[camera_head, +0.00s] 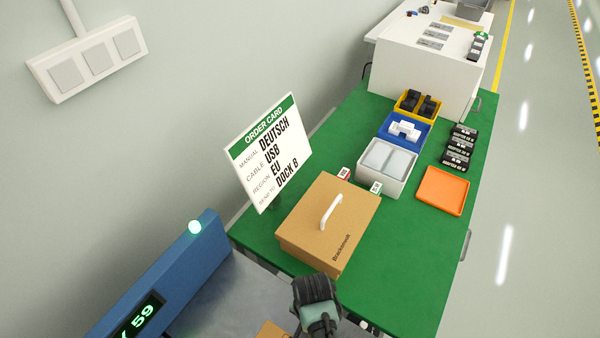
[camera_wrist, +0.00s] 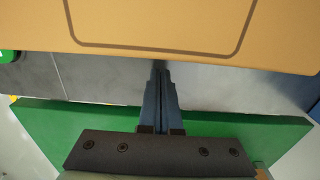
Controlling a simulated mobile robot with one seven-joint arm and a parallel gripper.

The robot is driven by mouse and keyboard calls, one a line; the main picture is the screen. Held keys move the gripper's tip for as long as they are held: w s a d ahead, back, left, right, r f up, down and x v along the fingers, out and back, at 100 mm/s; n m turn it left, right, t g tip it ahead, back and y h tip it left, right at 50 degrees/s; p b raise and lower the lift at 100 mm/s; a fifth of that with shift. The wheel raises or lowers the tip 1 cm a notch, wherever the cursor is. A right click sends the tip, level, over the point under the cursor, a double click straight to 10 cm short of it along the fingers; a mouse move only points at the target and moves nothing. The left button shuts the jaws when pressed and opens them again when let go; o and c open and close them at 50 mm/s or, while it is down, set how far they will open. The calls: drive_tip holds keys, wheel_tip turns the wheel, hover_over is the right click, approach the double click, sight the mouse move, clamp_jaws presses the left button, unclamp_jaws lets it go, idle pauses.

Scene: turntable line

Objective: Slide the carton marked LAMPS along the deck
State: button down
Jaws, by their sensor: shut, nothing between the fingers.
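A brown cardboard carton (camera_wrist: 160,18) with a dark rounded outline fills the top of the wrist view. A small corner of a brown carton (camera_head: 271,330) shows at the bottom of the head view, beside my arm. No LAMPS lettering is readable on either piece. The grey deck (camera_head: 215,305) lies at lower left; it also shows in the wrist view (camera_wrist: 95,76). My gripper (camera_wrist: 160,68) is shut and empty, its fingertips close to the carton's near edge. I cannot tell whether they touch. In the head view my arm hides the fingers.
A blue housing (camera_head: 165,275) with a lit display borders the deck at left. The green table (camera_head: 405,265) beyond carries a handled cardboard case (camera_head: 310,235), an order card (camera_head: 268,150), a white bin (camera_head: 386,183) and an orange tray (camera_head: 441,190). Its near right area is clear.

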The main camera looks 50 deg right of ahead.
drive_tip(key=shift+s+a+r+p, duration=0.15)
drive_tip(key=shift+a+p, duration=0.4)
drive_tip(key=shift+a, duration=1.4)
drive_tip(key=a+p, duration=0.1)
drive_tip(key=a, duration=0.2)
drive_tip(key=a+p, duration=0.1)
drive_tip(key=a, duration=0.2)
drive_tip(key=a+p, duration=0.1)
drive_tip(key=a, duration=0.2)
drive_tip(key=shift+s+r+p, duration=0.1)
drive_tip(key=shift+s+p, duration=0.2)
drive_tip(key=shift+p, duration=0.1)
drive_tip(key=shift+a, duration=0.25)
drive_tip(key=shift+d, duration=0.15)
